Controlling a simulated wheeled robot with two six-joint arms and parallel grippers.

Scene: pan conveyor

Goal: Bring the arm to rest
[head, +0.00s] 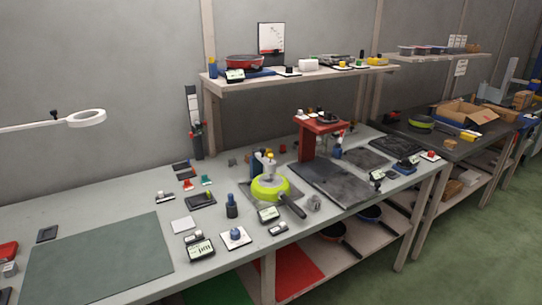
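I cannot tell whether that device touches the pan.
A red press-like stand (306,143) rises behind dark plates. A green-grey mat (98,258) covers the bench's left part. A shelf (300,80) hangs above. Several small devices line the front edge.

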